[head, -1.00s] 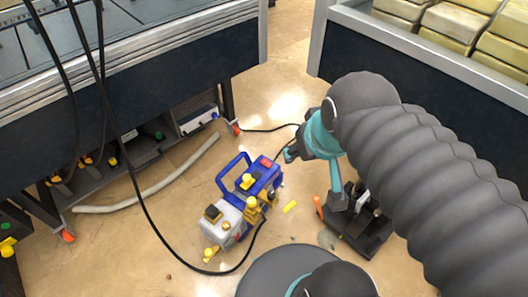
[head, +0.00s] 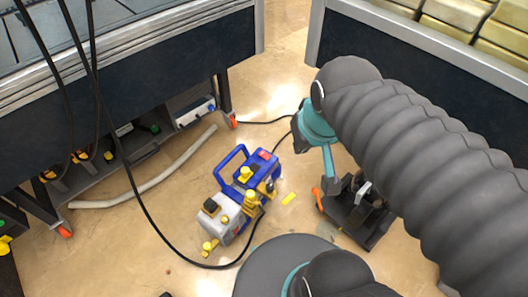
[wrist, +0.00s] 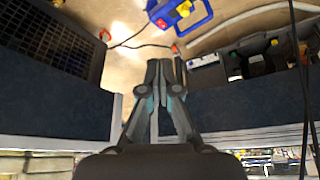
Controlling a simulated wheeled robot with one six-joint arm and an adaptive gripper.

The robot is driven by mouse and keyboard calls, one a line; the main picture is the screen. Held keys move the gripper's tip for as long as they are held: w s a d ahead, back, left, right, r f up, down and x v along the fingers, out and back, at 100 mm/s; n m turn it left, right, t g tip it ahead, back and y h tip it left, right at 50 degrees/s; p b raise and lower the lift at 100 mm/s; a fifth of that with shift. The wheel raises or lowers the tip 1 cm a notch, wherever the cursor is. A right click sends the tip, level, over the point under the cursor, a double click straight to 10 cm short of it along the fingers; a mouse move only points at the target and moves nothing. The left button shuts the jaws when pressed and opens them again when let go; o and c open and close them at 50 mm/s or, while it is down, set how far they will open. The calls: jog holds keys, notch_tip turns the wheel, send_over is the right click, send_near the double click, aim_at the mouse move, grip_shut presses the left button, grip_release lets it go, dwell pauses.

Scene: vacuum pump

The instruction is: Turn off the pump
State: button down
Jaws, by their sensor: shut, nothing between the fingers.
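The pump (head: 228,222) stands on the floor in the middle of the head view. It has a grey motor body, a blue housing with a handle (head: 228,165), yellow caps and a red switch (head: 264,155) on top. In the wrist view the blue pump (wrist: 165,13) is cut off by the top edge, and its red switch (wrist: 184,9) shows. My gripper (wrist: 160,65) is shut and empty in the wrist view, its tips apart from the pump. In the head view my wrist is right of and above the pump, and the fingers are mostly hidden. I cannot read the switch's position.
A black cable (head: 150,222) hangs down and loops to the pump. A pale hose (head: 160,180) lies along the left bench (head: 150,100). Another bench (head: 375,62) stands at the upper right.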

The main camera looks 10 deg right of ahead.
jog(key=w+f+n+g+b, duration=0.1)
jog(key=w+f+g+b, duration=0.3)
jog(key=w+f, duration=0.6)
jog(key=n+y+b, duration=0.1)
jog(key=n+b, duration=0.2)
jog(key=n, duration=2.2)
send_over(263, 153)
jog(key=s+d, duration=0.1)
notch_tip(263, 153, down, 18)
jog(key=shift+s+d, duration=0.15)
jog(key=shift+s, duration=0.05)
jog(key=f, duration=0.4)
jog(key=w+f+b, duration=0.1)
jog(key=f, duration=0.4)
jog(key=a+f+b, duration=0.1)
jog(key=f, duration=0.4)
jog(key=shift+w, duration=0.15)
